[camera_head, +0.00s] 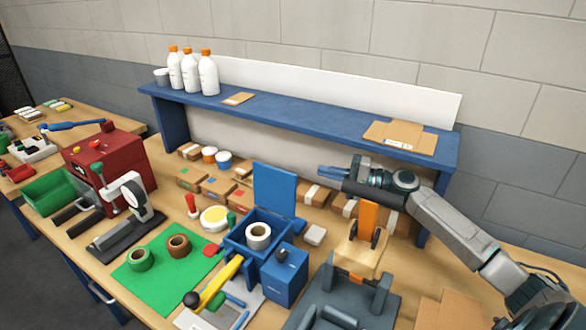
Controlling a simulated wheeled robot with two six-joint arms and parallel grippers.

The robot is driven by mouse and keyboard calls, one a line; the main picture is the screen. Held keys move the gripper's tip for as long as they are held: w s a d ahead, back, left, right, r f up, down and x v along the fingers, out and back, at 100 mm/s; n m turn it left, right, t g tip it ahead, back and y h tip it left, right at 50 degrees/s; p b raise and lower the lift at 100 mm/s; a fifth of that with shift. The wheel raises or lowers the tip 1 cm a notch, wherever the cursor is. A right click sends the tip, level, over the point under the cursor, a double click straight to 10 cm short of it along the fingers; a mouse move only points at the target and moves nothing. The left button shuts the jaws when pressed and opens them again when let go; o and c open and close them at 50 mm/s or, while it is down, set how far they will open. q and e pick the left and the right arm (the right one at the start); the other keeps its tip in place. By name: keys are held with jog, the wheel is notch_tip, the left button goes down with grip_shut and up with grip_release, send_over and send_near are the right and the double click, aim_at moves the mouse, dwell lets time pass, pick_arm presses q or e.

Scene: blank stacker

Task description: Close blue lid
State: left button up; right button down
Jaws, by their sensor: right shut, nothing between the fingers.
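The blue lid (275,191) stands upright at the back of a blue box (236,246), so the box is open. A white roll (258,236) lies inside the box. My right gripper (322,172) comes in from the right and is shut and empty. In the picture it shows to the right of the lid and a little above the lid's middle, apart from it. My left gripper is not in view.
A yellow-handled lever (222,281) and a blue block (285,276) stand close in front of the box. A blue shelf (300,122) with bottles and cardboard runs behind. A wooden-topped fixture (361,257) stands right. A green mat (165,280) with tape rolls lies left.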

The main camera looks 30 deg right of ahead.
aim_at(277, 188)
pick_arm(q)
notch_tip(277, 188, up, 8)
jog(key=p, duration=0.7)
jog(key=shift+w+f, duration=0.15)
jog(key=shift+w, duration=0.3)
pick_arm(e)
jog(key=w+a, duration=0.4)
jog(key=a, duration=0.4)
jog(key=shift+a+r, duration=0.15)
jog(key=shift+a, duration=0.05)
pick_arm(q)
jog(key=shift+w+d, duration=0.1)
